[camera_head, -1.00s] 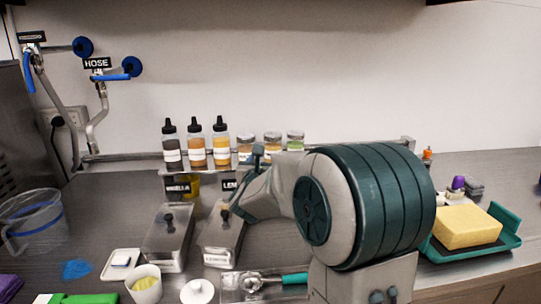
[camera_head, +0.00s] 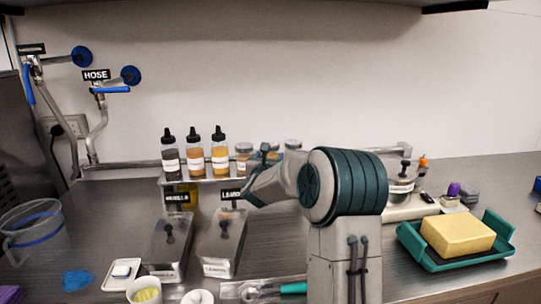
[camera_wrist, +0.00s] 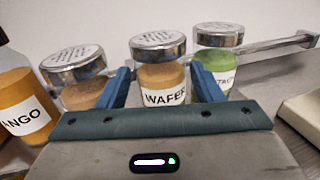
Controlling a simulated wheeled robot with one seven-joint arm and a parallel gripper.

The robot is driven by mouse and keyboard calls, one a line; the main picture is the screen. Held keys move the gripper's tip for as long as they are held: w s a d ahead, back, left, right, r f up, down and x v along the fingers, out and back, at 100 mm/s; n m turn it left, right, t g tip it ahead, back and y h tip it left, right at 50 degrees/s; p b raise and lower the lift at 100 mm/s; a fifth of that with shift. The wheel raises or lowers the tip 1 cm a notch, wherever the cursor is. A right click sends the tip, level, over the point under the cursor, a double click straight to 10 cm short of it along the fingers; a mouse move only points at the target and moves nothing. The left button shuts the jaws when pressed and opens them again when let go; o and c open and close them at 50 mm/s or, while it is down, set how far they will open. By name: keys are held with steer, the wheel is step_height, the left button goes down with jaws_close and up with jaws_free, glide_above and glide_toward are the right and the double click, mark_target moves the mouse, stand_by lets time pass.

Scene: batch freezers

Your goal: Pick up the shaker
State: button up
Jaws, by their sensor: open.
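Three glass shakers with metal lids stand in a row on the rack. In the wrist view, the middle shaker (camera_wrist: 160,84), labelled WAFER, sits between the two blue fingers of my gripper (camera_wrist: 161,74). The gripper is open, and I cannot tell whether a finger touches the glass. A brown-filled shaker (camera_wrist: 78,82) is just left of the left finger, and a green-filled shaker (camera_wrist: 222,72) is partly behind the right finger. In the head view, my gripper (camera_head: 266,154) is at the shaker row and partly hides it; the left shaker (camera_head: 243,151) shows beside it.
Three squeeze bottles (camera_head: 195,154) stand left of the shakers. A metal rail (camera_wrist: 285,45) runs behind the row. Lidded steel containers (camera_head: 170,250) stand in front of the rack. A teal tray (camera_head: 433,262) with a yellow block is at the right. A clear jug (camera_head: 35,238) is at the left.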

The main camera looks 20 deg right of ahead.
steer(key=shift+x, duration=1.2)
steer(key=c, duration=0.6)
steer(key=shift+c, duration=0.2)
step_height(320, 180, up, 18)
steer(key=p, duration=0.1)
steer(key=shift+p, duration=0.4)
steer(key=shift+o, duration=0.3)
steer(key=shift+c, duration=0.4)
